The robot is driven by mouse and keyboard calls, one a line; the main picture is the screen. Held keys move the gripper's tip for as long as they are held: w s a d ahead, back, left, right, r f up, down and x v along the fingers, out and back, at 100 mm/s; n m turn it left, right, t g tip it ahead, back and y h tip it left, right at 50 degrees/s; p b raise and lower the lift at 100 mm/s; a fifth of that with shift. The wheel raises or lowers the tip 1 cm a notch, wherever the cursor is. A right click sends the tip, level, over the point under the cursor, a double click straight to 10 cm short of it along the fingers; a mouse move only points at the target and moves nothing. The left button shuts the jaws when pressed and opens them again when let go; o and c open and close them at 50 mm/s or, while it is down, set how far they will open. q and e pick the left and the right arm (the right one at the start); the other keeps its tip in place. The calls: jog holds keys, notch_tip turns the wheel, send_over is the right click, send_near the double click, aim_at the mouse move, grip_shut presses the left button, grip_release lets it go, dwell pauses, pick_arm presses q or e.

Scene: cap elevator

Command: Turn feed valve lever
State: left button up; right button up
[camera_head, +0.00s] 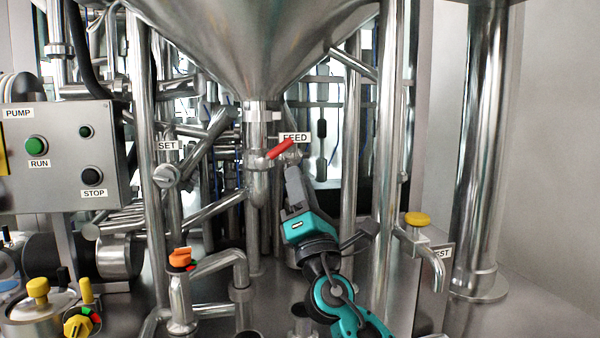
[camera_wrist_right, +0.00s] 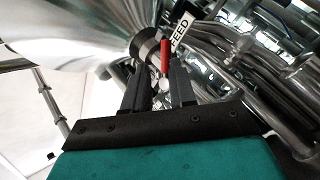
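The red feed valve lever (camera_head: 280,149) sits on the vertical pipe under the steel hopper, beside the FEED label (camera_head: 295,138). It slants up to the right in the head view. My right gripper (camera_head: 292,170) is just below and right of the lever, pointing up at it. In the right wrist view, the gripper (camera_wrist_right: 158,82) has its two dark fingers apart. The red lever (camera_wrist_right: 165,56) shows in line with the gap between them, with a pale round end below it. I cannot tell whether a finger touches it. My left gripper is out of view.
A pump box (camera_head: 60,155) with RUN and STOP buttons stands at the left. A SET knob (camera_head: 166,176) and an orange-handled valve (camera_head: 180,257) are left of my arm. A yellow-topped tap (camera_head: 417,219) stands to its right. Vertical pipes crowd both sides.

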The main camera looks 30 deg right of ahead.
aim_at(276, 152)
jog(key=s+d+r+n+y+p, duration=0.1)
jog(key=n+y, duration=0.1)
jog(key=n, duration=0.3)
jog(key=d+r+n+y+p, duration=0.1)
jog(key=n+y, duration=0.2)
jog(key=n, duration=0.3)
jog(key=s+d+n+y+p, duration=0.1)
jog(key=n+y+p, duration=0.1)
jog(key=n, duration=0.3)
jog(key=shift+s+d+r+y, duration=0.1)
jog(key=shift+s+r+y, duration=0.3)
jog(key=shift+y, duration=0.3)
grip_shut()
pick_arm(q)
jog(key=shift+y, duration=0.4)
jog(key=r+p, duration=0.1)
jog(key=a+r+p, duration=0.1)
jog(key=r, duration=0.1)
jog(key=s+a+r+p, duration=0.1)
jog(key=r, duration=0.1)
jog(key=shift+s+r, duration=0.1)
pick_arm(e)
jog(key=w+d+r+n+g+y, duration=0.1)
jog(key=w+n+g, duration=0.2)
jog(key=w+n, duration=0.5)
jog(key=shift+d+r+n+y, duration=0.15)
jog(key=shift+r+n+y, duration=0.2)
jog(key=shift+n, duration=0.25)
jog(key=shift+w, duration=0.1)
